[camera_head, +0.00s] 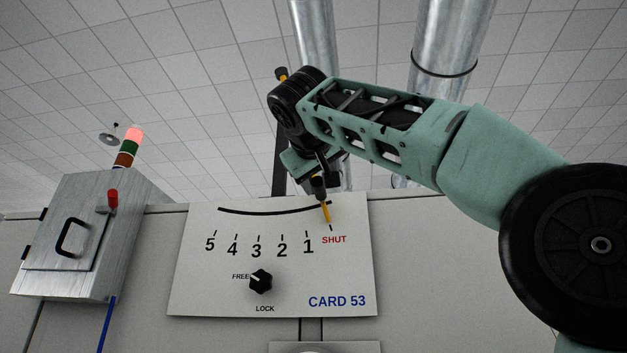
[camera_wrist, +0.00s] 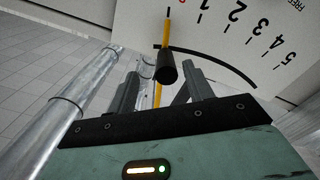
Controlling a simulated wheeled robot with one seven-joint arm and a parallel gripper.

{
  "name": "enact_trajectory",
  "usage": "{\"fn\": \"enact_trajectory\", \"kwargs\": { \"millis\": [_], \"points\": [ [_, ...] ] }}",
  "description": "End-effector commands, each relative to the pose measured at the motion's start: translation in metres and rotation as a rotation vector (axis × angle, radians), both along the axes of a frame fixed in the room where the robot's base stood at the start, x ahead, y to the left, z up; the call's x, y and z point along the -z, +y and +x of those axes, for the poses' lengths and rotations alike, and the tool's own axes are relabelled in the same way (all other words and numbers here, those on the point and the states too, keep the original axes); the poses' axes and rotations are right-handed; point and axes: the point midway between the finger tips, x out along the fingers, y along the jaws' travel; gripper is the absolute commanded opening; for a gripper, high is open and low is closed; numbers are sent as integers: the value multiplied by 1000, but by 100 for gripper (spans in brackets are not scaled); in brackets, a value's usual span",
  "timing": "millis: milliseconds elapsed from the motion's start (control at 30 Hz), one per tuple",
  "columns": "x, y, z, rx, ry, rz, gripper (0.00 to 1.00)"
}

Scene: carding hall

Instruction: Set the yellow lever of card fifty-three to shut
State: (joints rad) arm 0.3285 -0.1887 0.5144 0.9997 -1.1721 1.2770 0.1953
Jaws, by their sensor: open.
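The yellow lever (camera_head: 326,213) of card 53 shows as a narrow pointer over the white dial plate (camera_head: 200,285). Its tip lies at the tick above the red word SHUT, right of 1. In the wrist view the lever (camera_wrist: 167,30) runs down behind its black grip (camera_wrist: 166,68). My gripper (camera_wrist: 162,90) is open, with one finger on each side of the grip; I see gaps on both sides. In the head view my gripper (camera_head: 318,180) is at the plate's top edge, and much of the lever is hidden behind my arm.
A black knob (camera_head: 261,282) on the plate has its white mark toward FREE, with LOCK below. A grey metal box (camera_head: 75,235) with a black handle, red switch and lit red stack light (camera_head: 133,136) stands left. Shiny ducts (camera_head: 450,45) rise behind my arm.

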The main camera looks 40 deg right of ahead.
Motion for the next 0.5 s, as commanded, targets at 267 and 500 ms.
{"fn": "enact_trajectory", "kwargs": {
  "millis": [267, 500],
  "points": [
    [0, 52, -41, -1, -1, -1, 51],
    [-1, 80, -63, 2, -1, -1, 51]
  ]
}}
